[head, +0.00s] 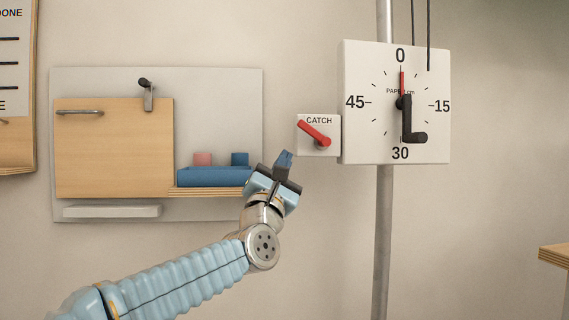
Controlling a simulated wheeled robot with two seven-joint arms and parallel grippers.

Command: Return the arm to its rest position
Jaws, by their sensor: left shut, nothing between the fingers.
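My left gripper (285,157) is at the end of the light blue arm that comes in from the lower left. Its dark fingers are shut with nothing between them. They point up, just left of and a little below the white CATCH box (303,148), apart from it as far as I can tell. The red lever (314,133) on that box slants from upper left to lower right. The gripper's body covers the right end of the small wooden shelf (207,192). My right gripper is not in view.
A dial (432,70) with a red pointer at 0 and a black crank is mounted on a grey pole (384,240). A wooden door (110,150) and a blue tray (205,177) holding a pink and a blue block are at left. A wooden edge (554,256) juts in at right.

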